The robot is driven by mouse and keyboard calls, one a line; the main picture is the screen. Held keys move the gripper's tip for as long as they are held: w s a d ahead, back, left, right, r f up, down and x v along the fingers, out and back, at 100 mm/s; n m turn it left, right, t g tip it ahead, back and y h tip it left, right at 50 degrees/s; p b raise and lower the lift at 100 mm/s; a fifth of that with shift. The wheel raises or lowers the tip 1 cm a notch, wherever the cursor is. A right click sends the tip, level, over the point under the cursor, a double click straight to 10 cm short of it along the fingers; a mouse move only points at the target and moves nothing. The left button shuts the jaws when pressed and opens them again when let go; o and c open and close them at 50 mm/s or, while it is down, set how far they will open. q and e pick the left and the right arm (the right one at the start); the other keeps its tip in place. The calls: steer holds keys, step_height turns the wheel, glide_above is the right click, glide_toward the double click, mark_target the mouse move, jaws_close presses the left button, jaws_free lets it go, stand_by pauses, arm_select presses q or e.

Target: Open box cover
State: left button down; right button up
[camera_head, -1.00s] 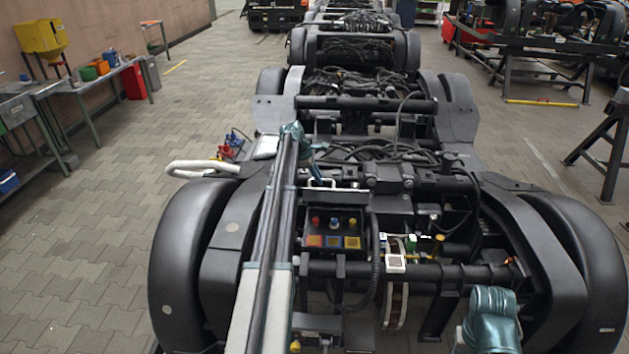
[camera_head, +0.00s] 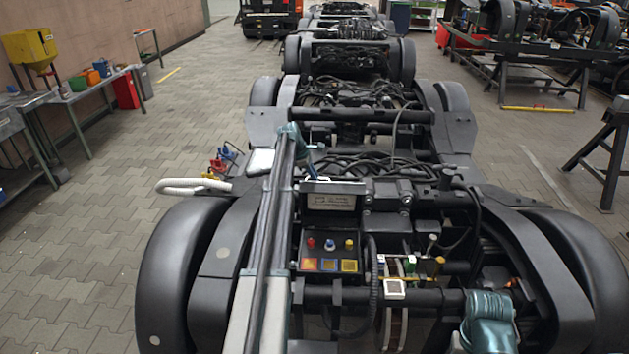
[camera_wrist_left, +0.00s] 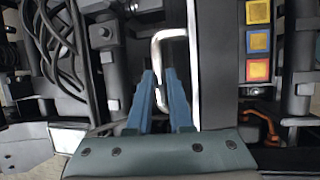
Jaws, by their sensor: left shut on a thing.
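The box (camera_head: 330,258) sits on the near bogie, with red, blue and yellow knobs above coloured squares. Its cover (camera_head: 331,201) stands raised behind the knobs, with a pale label plate facing the head camera. In the left wrist view, a bright metal handle (camera_wrist_left: 191,50) runs along the dark cover (camera_wrist_left: 216,75), beside the coloured squares. My left gripper (camera_wrist_left: 165,82) has its blue fingers shut on this handle. In the head view, my left gripper (camera_head: 311,168) is at the cover's top edge, its tips partly hidden. My right gripper is out of view.
Black cables (camera_head: 375,168) and pipes crowd the bogie around the box. A white curved handle (camera_head: 190,186) lies at the left. Small coloured valves (camera_head: 412,265) stand right of the box. Paved floor (camera_head: 90,250) is clear at the left.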

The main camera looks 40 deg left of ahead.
arm_select(q)
steer(key=shift+w+a, duration=0.3)
steer(key=shift+w, duration=0.15)
steer(key=c, duration=0.8)
jaws_free()
steer(key=shift+c, duration=0.2)
steer(key=shift+r, duration=0.1)
steer(key=p+v, duration=1.2)
steer(key=v, duration=0.1)
steer(key=shift+r+p, duration=0.25)
steer(key=shift+p, duration=0.05)
steer(key=shift+s, duration=0.15)
